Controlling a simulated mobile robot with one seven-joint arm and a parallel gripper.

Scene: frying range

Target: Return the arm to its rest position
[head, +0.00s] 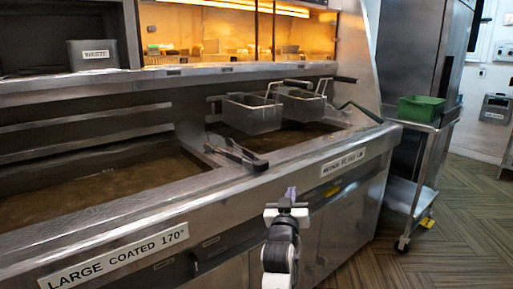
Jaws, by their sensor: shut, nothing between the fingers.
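My gripper (288,196) shows at the lower middle of the head view, at the end of my black and white arm. It is shut, with its small purple-grey tips together and nothing held. It appears in front of the fryer's front panel, below the counter edge. I cannot tell its exact distance from the panel.
The steel fryer (110,222) fills the left and middle, with two oil wells. Two wire baskets (252,113) hang over the right well. Tongs (237,152) lie on the divider. A trolley (425,122) with a green bin (421,108) stands right. Floor (455,225) is clear at lower right.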

